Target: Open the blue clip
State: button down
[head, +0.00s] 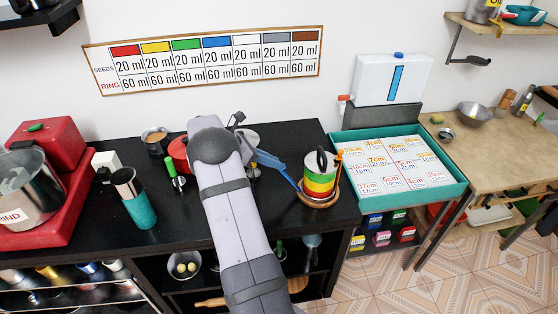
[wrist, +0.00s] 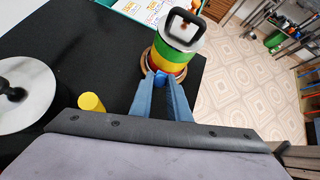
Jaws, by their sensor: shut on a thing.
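A cylinder (head: 319,175) of stacked green, yellow and red bands stands upright on a round wooden base (head: 318,201), with a metal lid and black handle on top. It also shows at the top of the wrist view (wrist: 176,57). The blue clip (wrist: 162,75) is a small piece low on the cylinder's near side, mostly hidden by my fingertips. My gripper (wrist: 162,80) has blue fingers, shut on the blue clip. In the head view my gripper (head: 296,186) reaches the cylinder's lower left side. An orange clip (head: 338,163) stands on the cylinder's right side.
A red pot (head: 180,155), a green-handled tool (head: 176,172) and a teal-bodied flask (head: 138,205) stand left of my arm. A teal tray (head: 455,186) of numbered cards is on the right. The black counter before the cylinder has some free room.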

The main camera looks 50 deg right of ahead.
jog(key=shift+w+a+f, duration=0.25)
jog(key=shift+a+f, duration=0.2)
jog(key=c, duration=1.7)
grip_release()
jog(key=shift+o, duration=0.2)
jog(key=shift+d, duration=0.1)
jog(key=b+v, duration=0.2)
jog(key=v, duration=0.5)
jog(key=shift+w+r, duration=0.1)
